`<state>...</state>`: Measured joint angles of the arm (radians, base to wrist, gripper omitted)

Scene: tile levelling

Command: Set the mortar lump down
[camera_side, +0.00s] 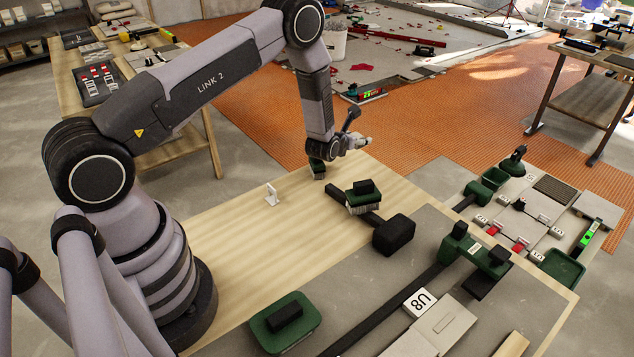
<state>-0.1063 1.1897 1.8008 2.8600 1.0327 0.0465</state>
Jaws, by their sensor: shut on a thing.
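My gripper (359,142) is at the end of the arm, above the far edge of the wooden table and pointing to the right. It is shut on a small pale grey piece (367,141) at its fingertips, which looks like the mortar lump. The piece is too small to make out its shape. It appears to be held off the table, with no clear contact below it.
Below my wrist stands a small green and black tool (317,168). A white stand (272,194) sits left. A grey board (455,268) holds a green clamp-like tool (475,250). Bare wood (235,235) lies between.

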